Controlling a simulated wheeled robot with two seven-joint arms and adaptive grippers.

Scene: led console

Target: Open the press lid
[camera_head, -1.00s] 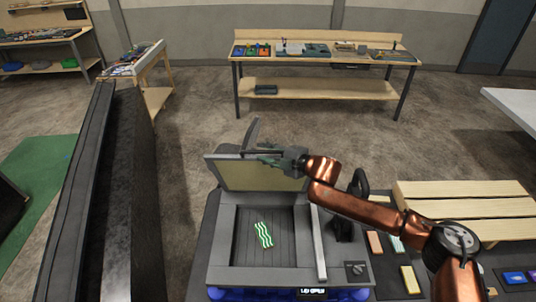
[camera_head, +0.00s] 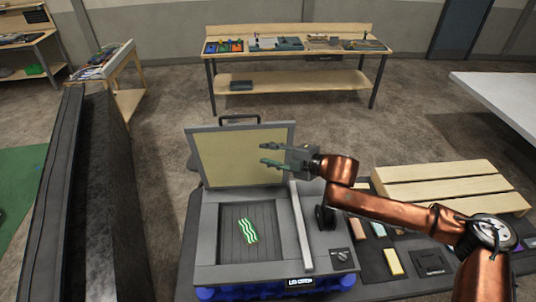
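The press (camera_head: 207,233) stands at the lower middle of the head view. Its lid (camera_head: 235,158) is raised, tilted back past the rear of the base, and its pale inner face shows. The lid's dark handle (camera_head: 240,119) is at the top edge. A green and white striped piece (camera_head: 249,231) lies on the dark bed inside. My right gripper (camera_head: 266,154) points left in front of the lid's right part. Its fingers are apart with nothing between them, clear of the handle. Whether it touches the lid is unclear. My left gripper is not in view.
A slatted wooden rack (camera_head: 450,187) and small coloured blocks (camera_head: 393,262) lie right of the press. A tall dark panel (camera_head: 85,195) stands at the left. A workbench (camera_head: 290,80) is at the back, with open floor before it.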

